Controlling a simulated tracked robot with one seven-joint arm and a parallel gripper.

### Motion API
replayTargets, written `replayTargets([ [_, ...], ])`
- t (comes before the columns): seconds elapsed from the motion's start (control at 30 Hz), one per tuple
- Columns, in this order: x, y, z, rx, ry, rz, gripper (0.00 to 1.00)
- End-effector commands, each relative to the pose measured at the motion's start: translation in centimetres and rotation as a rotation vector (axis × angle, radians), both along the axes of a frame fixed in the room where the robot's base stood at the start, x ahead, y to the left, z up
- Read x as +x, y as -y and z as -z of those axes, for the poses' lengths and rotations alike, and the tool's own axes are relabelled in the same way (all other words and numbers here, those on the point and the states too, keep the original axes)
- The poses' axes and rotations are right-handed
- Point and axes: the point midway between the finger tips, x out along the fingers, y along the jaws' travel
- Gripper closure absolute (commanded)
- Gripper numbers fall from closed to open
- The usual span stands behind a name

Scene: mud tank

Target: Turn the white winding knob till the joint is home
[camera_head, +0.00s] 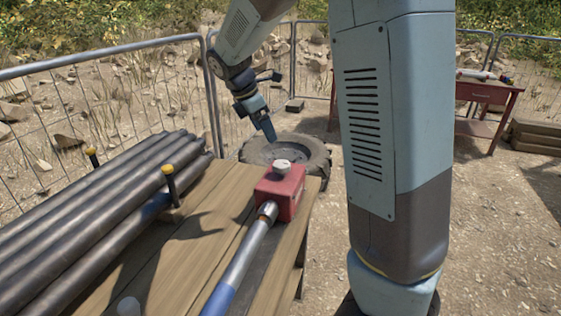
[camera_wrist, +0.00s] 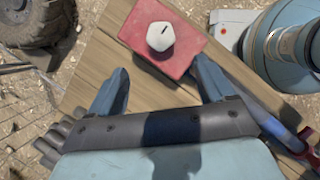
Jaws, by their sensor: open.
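The white winding knob (camera_head: 282,167) sits on top of a red box (camera_head: 281,193) at the far end of the wooden bench. In the wrist view the knob (camera_wrist: 160,36) is faceted, with a dark slot mark, on the red box (camera_wrist: 163,34). My gripper (camera_head: 268,132) is above and beyond the box, apart from the knob. In the wrist view my gripper (camera_wrist: 160,88) is open and empty, its fingers short of the knob.
Several dark pipes (camera_head: 95,205) lie on the left of the bench (camera_head: 205,215), with yellow-topped pegs (camera_head: 168,180) beside them. A tyre (camera_head: 310,152) lies behind the bench. Wire fencing (camera_head: 100,95) runs behind. A red table (camera_head: 488,95) stands at the far right.

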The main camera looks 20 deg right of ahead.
Motion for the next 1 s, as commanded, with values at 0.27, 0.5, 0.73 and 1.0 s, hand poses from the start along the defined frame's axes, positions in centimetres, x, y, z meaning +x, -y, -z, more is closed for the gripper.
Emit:
replayTargets([
  [0.27,0.1,1.5,3.7,-0.002,-0.004,0.004,0.18],
  [0.5,0.4,3.2,7.6,0.0,-0.003,0.003,0.18],
  [0.73,0.6,4.4,10.8,0.001,-0.001,0.005,0.18],
  [1.0,0.7,5.1,12.3,0.001,-0.001,0.004,0.18],
])
